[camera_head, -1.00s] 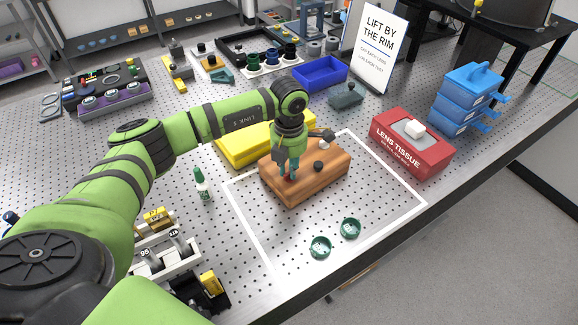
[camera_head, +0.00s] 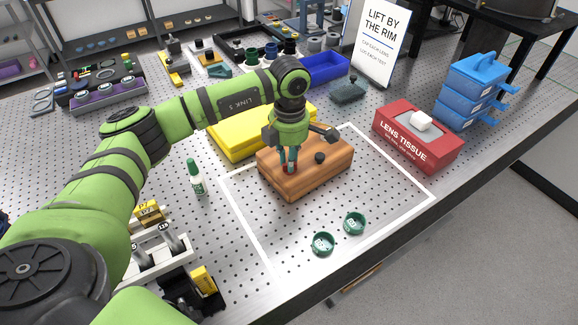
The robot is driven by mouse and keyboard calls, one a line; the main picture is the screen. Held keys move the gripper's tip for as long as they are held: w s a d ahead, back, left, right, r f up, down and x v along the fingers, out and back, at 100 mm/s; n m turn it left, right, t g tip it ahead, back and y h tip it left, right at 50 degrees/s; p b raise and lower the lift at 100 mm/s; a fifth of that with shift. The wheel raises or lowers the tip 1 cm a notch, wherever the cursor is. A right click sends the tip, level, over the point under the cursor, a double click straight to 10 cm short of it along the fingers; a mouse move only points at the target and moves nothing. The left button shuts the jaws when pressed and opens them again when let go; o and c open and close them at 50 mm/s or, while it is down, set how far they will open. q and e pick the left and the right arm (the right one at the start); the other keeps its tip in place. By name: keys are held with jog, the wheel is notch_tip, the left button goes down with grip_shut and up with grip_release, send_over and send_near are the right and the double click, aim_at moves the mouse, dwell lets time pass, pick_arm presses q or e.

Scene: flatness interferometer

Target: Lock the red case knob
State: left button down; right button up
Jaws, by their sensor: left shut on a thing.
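The wooden case (camera_head: 318,175) lies on the perforated bench inside a white outlined rectangle. My left gripper (camera_head: 289,171) points down over the left part of its top. Its fingers are shut on the red knob (camera_head: 286,169), of which only a little red shows between and beside the fingertips. A black knob (camera_head: 319,157) stands uncovered on the right part of the case top. My right gripper is not in view.
Two green round caps (camera_head: 323,243) lie in front of the case. A yellow case (camera_head: 232,143) lies behind it, and a green-capped bottle (camera_head: 195,177) stands to the left. A red lens tissue box (camera_head: 432,152) stands to the right. The outlined area right of the caps is clear.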

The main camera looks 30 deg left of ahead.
pick_arm(q)
jog(key=m+b, duration=0.3)
jog(key=shift+f+m, duration=0.25)
jog(key=shift+m, duration=0.15)
jog(key=m+b, duration=0.2)
jog(key=shift+d+m, duration=0.1)
jog(key=shift+m, duration=0.3)
jog(key=m+b, duration=0.2)
jog(key=m, duration=0.1)
jog(key=shift+r, duration=0.1)
jog(key=shift+d+r+m+b, duration=0.1)
jog(key=shift+m+b, duration=0.6)
jog(key=shift+m, duration=0.5)
jog(key=c, duration=1.2)
grip_release()
jog(key=shift+r, duration=0.1)
